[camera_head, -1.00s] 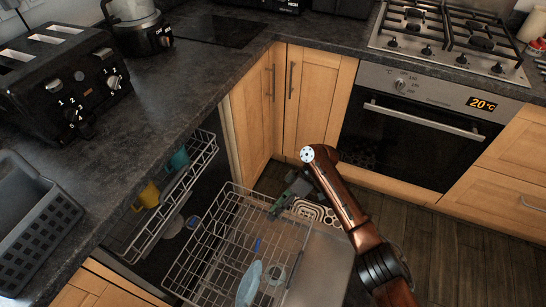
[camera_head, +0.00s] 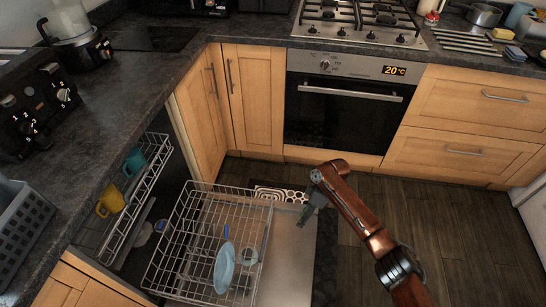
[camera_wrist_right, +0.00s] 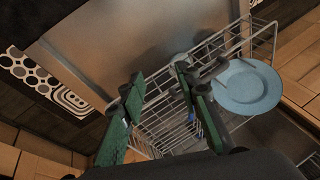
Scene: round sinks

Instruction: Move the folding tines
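The lower dishwasher rack (camera_head: 163,262) is pulled out over the open door in the head view. It also shows in the right wrist view (camera_wrist_right: 262,22). Thin wire tines stand inside it, but I cannot tell the folding ones apart or whether they are up or down. A light blue plate (camera_head: 224,268) stands tilted in the rack; it also shows in the wrist view (camera_wrist_right: 246,88). My right gripper (camera_head: 306,216) is above the door, right of the rack and apart from it. Its green fingers (camera_wrist_right: 158,78) are spread and empty. My left gripper is out of view.
The upper rack (camera_head: 137,200) holds a yellow mug (camera_head: 110,201) and a teal mug (camera_head: 134,162). The open door (camera_head: 291,262) lies flat right of the rack. A patterned mat (camera_head: 281,194) lies behind it. Dark floor (camera_head: 440,235) at the right is clear.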

